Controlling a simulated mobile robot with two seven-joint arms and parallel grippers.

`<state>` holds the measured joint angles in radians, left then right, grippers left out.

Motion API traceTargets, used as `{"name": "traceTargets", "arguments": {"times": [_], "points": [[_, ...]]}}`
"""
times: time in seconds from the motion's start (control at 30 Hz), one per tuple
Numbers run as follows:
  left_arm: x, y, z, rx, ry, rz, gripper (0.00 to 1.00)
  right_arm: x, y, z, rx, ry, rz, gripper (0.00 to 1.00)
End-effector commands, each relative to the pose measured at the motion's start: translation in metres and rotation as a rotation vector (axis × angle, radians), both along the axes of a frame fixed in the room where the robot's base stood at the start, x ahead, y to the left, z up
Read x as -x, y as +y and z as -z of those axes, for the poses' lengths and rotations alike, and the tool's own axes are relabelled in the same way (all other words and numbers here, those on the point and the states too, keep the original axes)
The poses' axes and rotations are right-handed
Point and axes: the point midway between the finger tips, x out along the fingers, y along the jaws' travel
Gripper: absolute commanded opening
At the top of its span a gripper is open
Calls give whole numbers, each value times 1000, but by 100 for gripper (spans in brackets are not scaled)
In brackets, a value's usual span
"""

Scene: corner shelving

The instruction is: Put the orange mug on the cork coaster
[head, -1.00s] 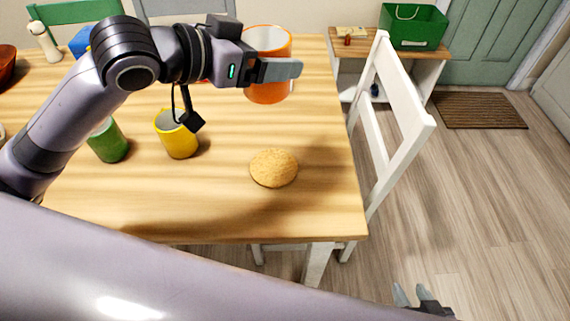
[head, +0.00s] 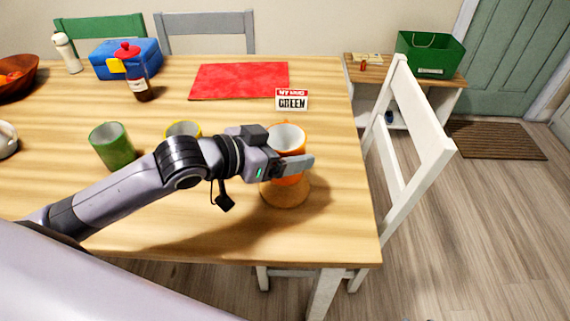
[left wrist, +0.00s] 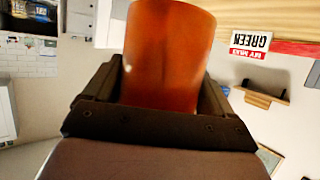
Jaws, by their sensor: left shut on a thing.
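The orange mug (head: 287,137) is upright in my left gripper (head: 300,166), near the right side of the table in the head view. The jaws are shut on the mug, which also fills the middle of the left wrist view (left wrist: 168,50). The round cork coaster (head: 286,194) lies on the table directly below the mug in the head view. The mug and gripper cover the coaster's far part. I cannot tell whether the mug's base touches the coaster. My right gripper is not in view.
A yellow mug (head: 183,129) stands partly behind my left arm, and a green mug (head: 112,146) stands further left. A small GREEN sign (head: 292,100) stands behind the orange mug, near a red mat (head: 240,81). A white chair (head: 405,150) is at the table's right edge.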

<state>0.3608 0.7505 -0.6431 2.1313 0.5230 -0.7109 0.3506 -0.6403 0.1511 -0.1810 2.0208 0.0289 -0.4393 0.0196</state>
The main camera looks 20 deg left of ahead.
Motion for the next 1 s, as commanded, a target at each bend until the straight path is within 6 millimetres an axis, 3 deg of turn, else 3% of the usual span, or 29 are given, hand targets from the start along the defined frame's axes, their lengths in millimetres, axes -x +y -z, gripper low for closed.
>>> {"name": "traceTargets", "arguments": {"times": [0.3, 0.7, 0.73, 0.77, 1.0], "points": [[0, 0, 40, 0, 0, -1, 41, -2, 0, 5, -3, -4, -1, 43], [0, 0, 44, 0, -2, 0, 41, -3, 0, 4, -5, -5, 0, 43], [0, 0, 45, -1, 1, 0, 91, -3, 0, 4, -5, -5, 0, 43], [0, 0, 45, -1, 1, 0, 100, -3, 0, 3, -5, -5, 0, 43], [0, 0, 44, -1, 1, 0, 100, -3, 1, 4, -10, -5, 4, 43]]}}
